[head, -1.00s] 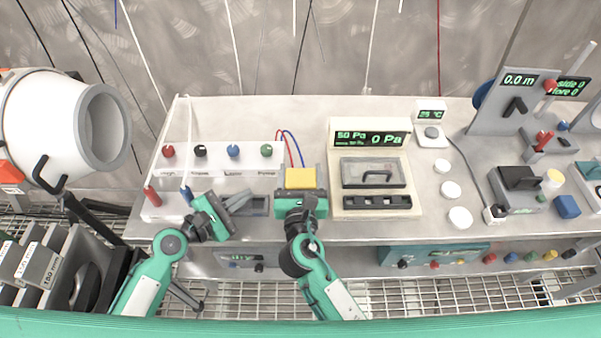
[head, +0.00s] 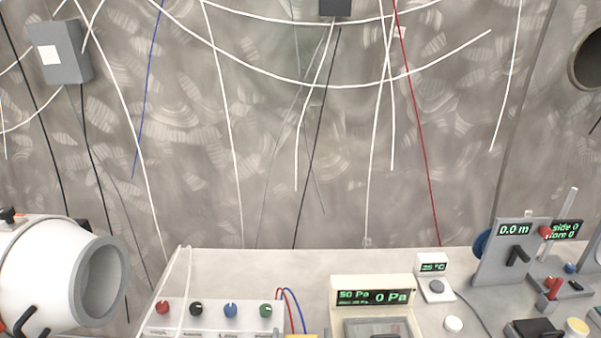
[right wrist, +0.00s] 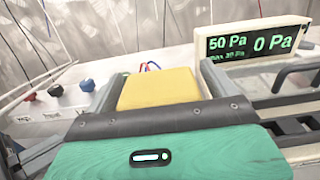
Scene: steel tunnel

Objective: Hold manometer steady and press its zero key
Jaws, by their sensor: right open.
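The yellow block, which looks like the manometer's body (right wrist: 160,88), lies between the two grey fingers of my open right gripper (right wrist: 160,82) in the right wrist view. Whether the fingers touch it cannot be told. Red and blue hoses (head: 291,308) lead down to it in the head view, where only a sliver of its yellow top (head: 301,336) shows at the bottom edge. No zero key can be made out. My left gripper is not in view.
A beige display unit (head: 372,284) reading 50 Pa and 0 Pa stands right of the yellow block. A white panel with several coloured knobs (head: 231,309) stands to the left. A white duct (head: 45,275) is at far left; cables hang on the wall.

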